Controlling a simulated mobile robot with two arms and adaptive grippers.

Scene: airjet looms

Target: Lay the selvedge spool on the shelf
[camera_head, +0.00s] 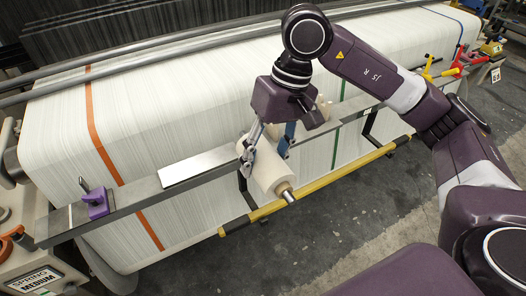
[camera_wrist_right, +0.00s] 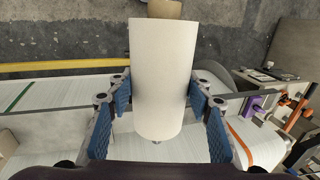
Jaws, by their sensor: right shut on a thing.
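The selvedge spool (camera_head: 267,172) is a cream-white cylinder with a bare metal and tan core end pointing down to the right. My right gripper (camera_head: 265,146) is shut on it, with a finger on either side. In the right wrist view the spool (camera_wrist_right: 162,75) lies lengthwise between the blue finger pads. A narrow grey metal shelf (camera_head: 140,192) runs across the front of the loom, with a pale plate (camera_head: 200,166) on it. The held spool overlaps the shelf in the head view; whether they touch I cannot tell. My left gripper is not in view.
A purple clamp-like part (camera_head: 96,203) sits at the shelf's left end. A yellow bar (camera_head: 310,186) with black ends runs below and in front. White warp with orange stripes (camera_head: 105,150) lies behind. A pale object (camera_head: 323,106) is partly hidden behind my gripper.

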